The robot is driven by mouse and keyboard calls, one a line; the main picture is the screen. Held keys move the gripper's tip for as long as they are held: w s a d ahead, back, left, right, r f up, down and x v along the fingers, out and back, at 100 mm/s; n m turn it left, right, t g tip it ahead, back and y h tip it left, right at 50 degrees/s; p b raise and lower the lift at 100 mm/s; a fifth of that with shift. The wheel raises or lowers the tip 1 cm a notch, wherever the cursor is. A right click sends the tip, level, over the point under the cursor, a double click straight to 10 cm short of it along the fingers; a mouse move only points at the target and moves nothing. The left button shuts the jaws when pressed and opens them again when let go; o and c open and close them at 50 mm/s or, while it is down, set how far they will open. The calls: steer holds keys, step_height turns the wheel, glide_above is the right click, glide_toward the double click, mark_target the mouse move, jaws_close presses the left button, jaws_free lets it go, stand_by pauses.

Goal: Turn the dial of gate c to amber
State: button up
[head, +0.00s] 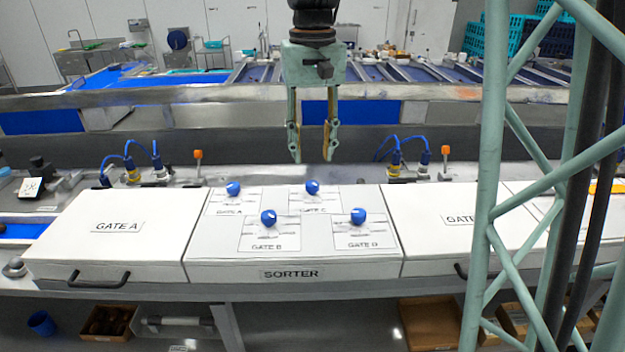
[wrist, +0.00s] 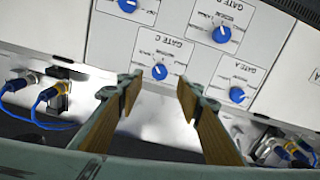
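The gate C dial (head: 312,187) is a round blue knob on a printed plate at the back of the white sorter panel (head: 225,268). It also shows in the wrist view (wrist: 160,72), with a white mark on it. The position words around it, amber included, are too small to read. My gripper (head: 313,157) points down above the back edge of the panel, near the gate C dial and apart from it. In the wrist view my gripper (wrist: 158,90) is open and empty, and the dial lies just beyond the gap between its fingertips.
Similar blue dials for gate A (head: 233,188), gate B (head: 268,217) and gate D (head: 358,215) stand close by. White gate covers flank the panel. Blue cables with connectors (head: 130,172) and orange-topped posts (head: 445,152) stand behind. A green lattice frame (head: 490,200) crosses the right.

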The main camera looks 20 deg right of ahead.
mark_target(313, 184)
steer(key=shift+f, duration=4.35)
steer(key=c, duration=0.8)
